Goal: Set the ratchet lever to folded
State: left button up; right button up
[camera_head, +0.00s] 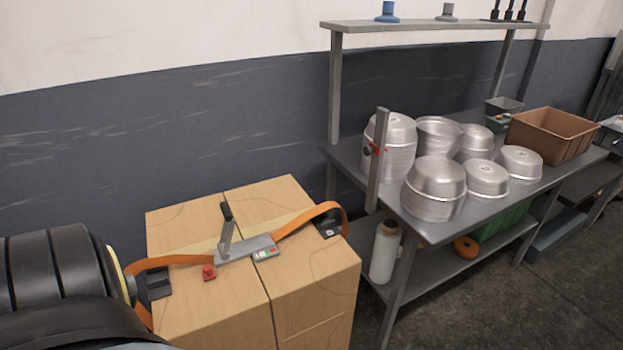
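The ratchet lever (226,228) stands up, slightly tilted, from the grey ratchet body (246,249) on top of the cardboard boxes (310,262). The lever has a dark grip at its upper end. An orange strap (308,218) runs out from both sides of the ratchet across the boxes. A red piece (208,272) sits just left of the ratchet, and a small panel with green and red marks (266,253) is on its right front. A dark rounded arm part of mine fills the lower left, close to the strap's left end. Neither gripper's fingers show.
A metal table (438,232) at the right holds stacks of silver pans (436,180) and a brown bin (553,133). An upright post (377,165) stands at its near left corner. A shelf (430,26) is above. Space above the boxes is clear.

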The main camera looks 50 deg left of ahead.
aim_at(227, 213)
jog(key=z, duration=0.3)
jog(key=i, duration=1.35)
jog(key=u, duration=3.05)
